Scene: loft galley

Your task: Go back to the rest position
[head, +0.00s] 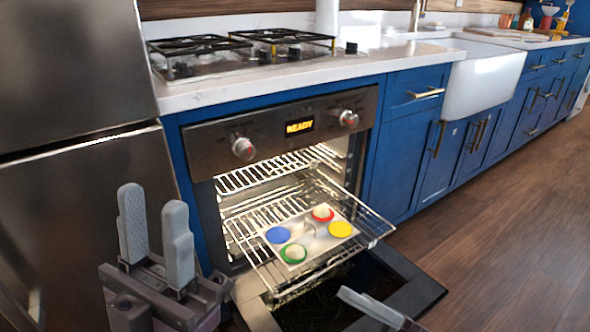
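My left gripper (154,215) stands at the lower left with its two grey fingers pointing up. The fingers are apart with nothing between them, so it is open and empty. It is in front of the fridge, left of the oven and apart from it. A grey finger-like part at the bottom edge, in front of the oven door, seems to belong to my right gripper (368,305). Most of it is cut off or hidden, so its opening does not show.
The oven door (405,291) is down and a wire rack (365,220) is pulled out. On it lies a tray (312,244) with blue, red, yellow and green circles; pale lumps sit on red and green. The display reads READY. Floor at right is clear.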

